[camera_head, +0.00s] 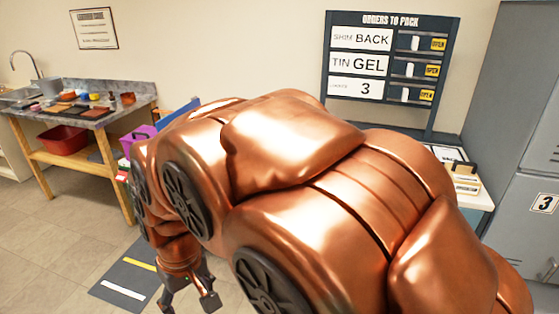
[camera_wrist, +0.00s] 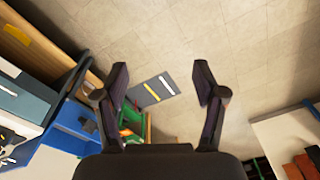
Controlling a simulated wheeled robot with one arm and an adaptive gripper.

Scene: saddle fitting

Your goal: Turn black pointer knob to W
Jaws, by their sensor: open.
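I cannot make out a black pointer knob or a W mark in either view. My gripper (camera_head: 188,298) hangs low at the bottom left of the head view, above the floor. In the wrist view my gripper (camera_wrist: 161,80) has its two dark fingers spread wide apart, with nothing between them but floor and a dark mat beyond. My copper arm fills the middle of the head view and hides much of what lies behind it.
An orders board (camera_head: 389,62) reads SHIM BACK, TIN GEL and 3. A grey cabinet (camera_head: 543,130) stands at right, beside a white-topped table (camera_head: 480,200). A workbench (camera_head: 80,118) with a sink stands at left. A dark mat (camera_head: 125,278) with yellow and white stripes lies on open floor.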

